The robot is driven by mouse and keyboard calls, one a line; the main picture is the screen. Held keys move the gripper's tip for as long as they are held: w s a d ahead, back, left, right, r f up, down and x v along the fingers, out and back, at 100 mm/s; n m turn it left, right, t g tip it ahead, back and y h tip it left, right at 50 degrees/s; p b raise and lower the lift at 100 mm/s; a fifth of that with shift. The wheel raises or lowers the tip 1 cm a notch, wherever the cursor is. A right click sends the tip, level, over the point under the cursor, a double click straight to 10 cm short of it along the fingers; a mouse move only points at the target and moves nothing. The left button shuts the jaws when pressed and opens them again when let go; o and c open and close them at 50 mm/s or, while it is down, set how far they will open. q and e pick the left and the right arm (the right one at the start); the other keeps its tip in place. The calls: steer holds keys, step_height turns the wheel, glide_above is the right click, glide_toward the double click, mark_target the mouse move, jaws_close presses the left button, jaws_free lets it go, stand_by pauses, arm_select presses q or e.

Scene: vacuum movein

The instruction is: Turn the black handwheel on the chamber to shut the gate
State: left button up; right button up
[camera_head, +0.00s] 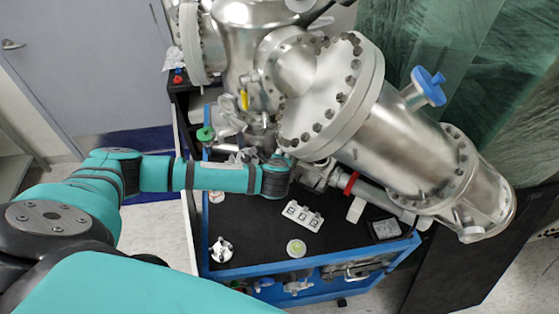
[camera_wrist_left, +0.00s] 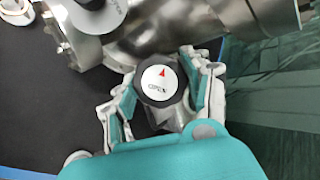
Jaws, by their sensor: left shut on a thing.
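The handwheel (camera_wrist_left: 150,97) shows in the left wrist view as a black round knob. Its white face carries a red arrow pointing to the picture's top and lettering that looks like OPEN. My left gripper (camera_wrist_left: 163,83) is shut on it, one finger on each side. In the head view my left gripper (camera_head: 313,177) is at the chamber's underside, and I cannot make out the handwheel there. The steel vacuum chamber (camera_head: 395,130) fills the upper right of the head view. The gate itself is not visible. My right gripper is not in view.
A blue cart (camera_head: 290,268) with a black top stands under the chamber. On it are a white block with square openings (camera_head: 301,215), a small round dish (camera_head: 296,248) and a metal fitting (camera_head: 221,249). Green plastic sheeting (camera_head: 460,60) hangs at the right.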

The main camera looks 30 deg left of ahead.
arm_select(q)
steer(key=m+t, duration=0.1)
steer(key=m, duration=0.2)
steer(key=m+t, duration=0.1)
steer(key=m, duration=0.2)
steer(key=shift+s+f+h, duration=0.1)
steer(key=shift+h, duration=0.2)
steer(key=m+t+h, duration=0.1)
steer(key=m, duration=0.4)
steer(key=shift+a, duration=0.1)
steer(key=shift+m, duration=0.3)
steer(key=o, duration=1.2)
steer(key=shift+c, duration=0.2)
steer(key=v, duration=1.2)
steer(key=shift+a, duration=0.2)
steer(key=shift+s+f, duration=0.15)
